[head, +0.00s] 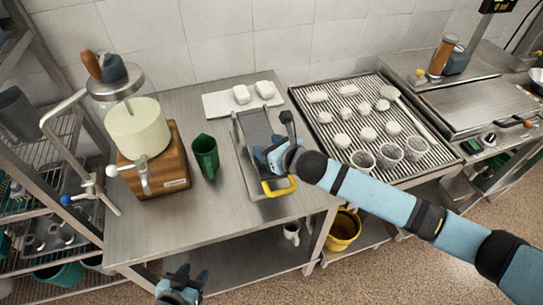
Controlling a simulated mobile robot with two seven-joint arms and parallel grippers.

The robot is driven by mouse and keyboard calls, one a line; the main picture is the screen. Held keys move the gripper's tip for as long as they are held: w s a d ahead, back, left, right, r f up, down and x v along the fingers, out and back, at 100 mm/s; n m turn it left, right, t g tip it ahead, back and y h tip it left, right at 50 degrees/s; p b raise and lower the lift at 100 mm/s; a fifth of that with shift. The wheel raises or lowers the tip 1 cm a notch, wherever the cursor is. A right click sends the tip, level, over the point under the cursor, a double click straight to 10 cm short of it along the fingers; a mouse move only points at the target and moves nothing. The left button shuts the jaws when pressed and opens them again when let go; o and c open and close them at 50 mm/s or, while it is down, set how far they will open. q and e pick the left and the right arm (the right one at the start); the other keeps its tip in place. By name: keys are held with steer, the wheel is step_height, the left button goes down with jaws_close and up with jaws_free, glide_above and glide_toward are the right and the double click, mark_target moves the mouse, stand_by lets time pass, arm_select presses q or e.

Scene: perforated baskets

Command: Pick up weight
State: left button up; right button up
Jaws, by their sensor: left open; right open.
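A dark grey slab (255,128) lies in a narrow metal frame (240,150) on the steel table; a yellow handle (279,190) is at the frame's front end. I cannot tell for certain which of these parts is the weight. My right gripper (264,154), open, is over the slab's front part and hides some of it; contact cannot be told. My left gripper (183,272) is open and empty, low in front of the table's front edge, away from the frame.
A green jug (205,156) stands left of the frame, beside a glass vessel (138,128) on a wooden stand. A white board (218,104) with white pieces lies behind. A ribbed drain tray (330,128) with white pieces and perforated baskets (390,156) is to the right.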

steer(key=shift+w+a+f, duration=0.15)
steer(key=shift+w+a, duration=0.1)
steer(key=shift+w, duration=0.05)
steer(key=shift+c, duration=0.4)
steer(key=shift+s, duration=0.1)
jaws_close()
